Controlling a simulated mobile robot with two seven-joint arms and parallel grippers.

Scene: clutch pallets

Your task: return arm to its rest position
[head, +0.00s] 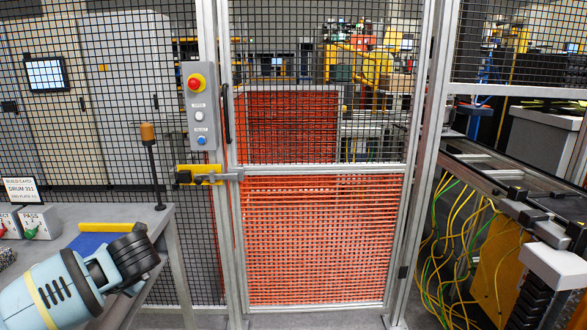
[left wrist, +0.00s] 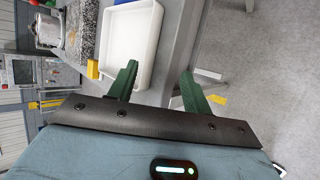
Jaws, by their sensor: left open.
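My left arm (head: 58,290) comes in at the lower left of the head view, pale blue with a black wrist. My left gripper (head: 134,260) is by the front right corner of the grey bench (head: 150,217); its fingers are mostly hidden there. In the left wrist view my left gripper (left wrist: 160,72) shows two green fingers, well apart, with nothing held between them. A white tray (left wrist: 128,45) lies beyond the fingers. My right gripper is in neither view.
A mesh gate (head: 320,170) with a yellow latch (head: 207,175) and button box (head: 199,105) stands ahead. The bench carries a blue and yellow pad (head: 92,241), a lamp post (head: 152,165) and a card (head: 20,190). A conveyor frame (head: 510,180) with hanging cables is at right.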

